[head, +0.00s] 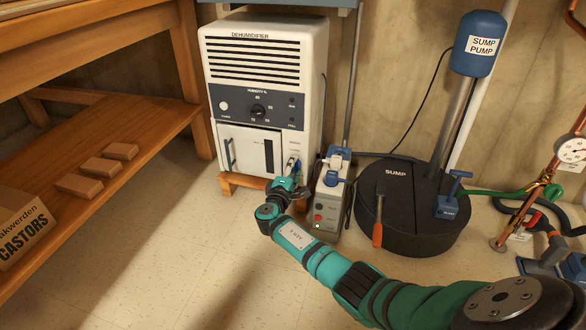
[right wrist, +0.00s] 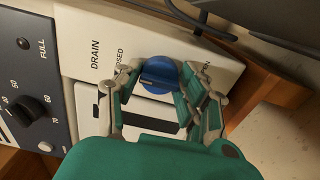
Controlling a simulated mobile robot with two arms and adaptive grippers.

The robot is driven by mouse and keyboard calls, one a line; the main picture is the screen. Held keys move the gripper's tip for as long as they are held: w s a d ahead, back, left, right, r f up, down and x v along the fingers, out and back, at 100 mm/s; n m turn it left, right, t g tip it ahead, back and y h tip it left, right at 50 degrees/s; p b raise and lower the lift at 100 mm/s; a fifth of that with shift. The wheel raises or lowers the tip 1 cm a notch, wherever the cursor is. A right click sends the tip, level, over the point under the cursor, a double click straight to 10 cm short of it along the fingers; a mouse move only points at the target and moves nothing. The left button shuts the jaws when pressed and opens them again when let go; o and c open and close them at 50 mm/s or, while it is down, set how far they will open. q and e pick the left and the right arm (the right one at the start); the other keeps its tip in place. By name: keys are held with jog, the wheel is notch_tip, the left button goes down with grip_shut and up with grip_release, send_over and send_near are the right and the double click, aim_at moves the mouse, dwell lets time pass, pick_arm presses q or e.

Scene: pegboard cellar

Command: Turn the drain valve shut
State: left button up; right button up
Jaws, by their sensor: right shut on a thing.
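The drain valve is a round blue knob (right wrist: 157,74) on the white lower panel of the dehumidifier (head: 263,90), beside the word DRAIN. A partly covered "CLOSED" label is on one side of it and a label ending in "N" on the other. My right gripper (right wrist: 163,82) has its fingers on both sides of the knob and is shut on it. In the head view my right gripper (head: 290,181) reaches the panel's lower right corner and the valve is mostly hidden. Fingers cover part of the knob, so its exact turn is hard to tell. My left gripper is not in view.
The dehumidifier stands on a low wooden base (head: 244,184). A grey box with buttons (head: 329,205) stands close to the right of my gripper. The black sump lid (head: 405,225) and pump lie farther right. A wooden shelf (head: 110,190) is at left, with clear floor between.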

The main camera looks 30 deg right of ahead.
jog(key=shift+w+r, duration=0.1)
jog(key=o, duration=0.9)
jog(key=v, duration=1.2)
